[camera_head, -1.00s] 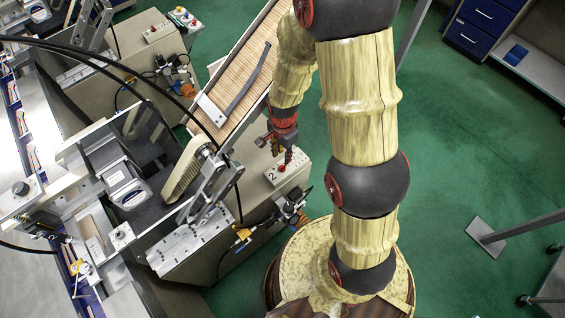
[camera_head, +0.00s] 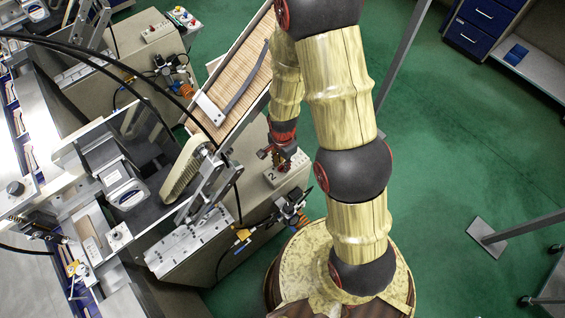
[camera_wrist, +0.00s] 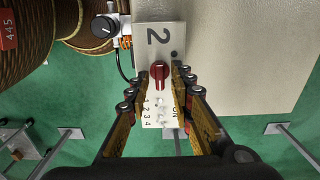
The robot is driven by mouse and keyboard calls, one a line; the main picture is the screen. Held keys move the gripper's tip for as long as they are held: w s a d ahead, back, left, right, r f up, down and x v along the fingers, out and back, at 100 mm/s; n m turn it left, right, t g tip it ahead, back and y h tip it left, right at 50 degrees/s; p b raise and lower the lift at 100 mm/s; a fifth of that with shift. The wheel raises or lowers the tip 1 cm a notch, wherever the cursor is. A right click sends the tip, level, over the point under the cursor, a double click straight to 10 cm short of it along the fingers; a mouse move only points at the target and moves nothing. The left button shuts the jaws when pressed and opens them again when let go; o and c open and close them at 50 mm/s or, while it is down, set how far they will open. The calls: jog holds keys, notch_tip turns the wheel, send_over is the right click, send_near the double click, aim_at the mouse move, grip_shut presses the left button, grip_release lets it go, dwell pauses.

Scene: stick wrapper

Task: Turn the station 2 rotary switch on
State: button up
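The station 2 switch box (camera_wrist: 159,38) is pale, marked with a large 2, and shows in the head view (camera_head: 271,179) at the near end of a beige cabinet. Its red rotary knob (camera_wrist: 160,74) sits in the middle of the wrist view, with a white mark. The knob's ridge looks roughly up-and-down in the picture. My gripper (camera_wrist: 160,82) is open, one finger on each side of the knob. I cannot tell whether either finger touches it. In the head view my gripper (camera_head: 281,158) covers the knob.
A black dial with an air fitting (camera_wrist: 103,27) and an orange coiled hose stand left of the box; the fitting also shows in the head view (camera_head: 290,212). A slatted conveyor (camera_head: 240,85) rises behind. Green floor (camera_head: 450,170) is open to the right.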

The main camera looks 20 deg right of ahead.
grip_shut()
jog(key=shift+n, duration=0.4)
jog(key=n, duration=0.6)
jog(key=shift+w+a, duration=0.1)
jog(key=shift+w, duration=0.05)
jog(key=n, duration=0.5)
jog(key=shift+a+n, duration=0.1)
jog(key=shift+n, duration=0.3)
jog(key=shift+a+n, duration=0.1)
jog(key=shift+n, duration=2.1)
jog(key=shift+w, duration=0.1)
jog(key=shift+o, duration=0.6)
grip_release()
jog(key=shift+o, duration=0.4)
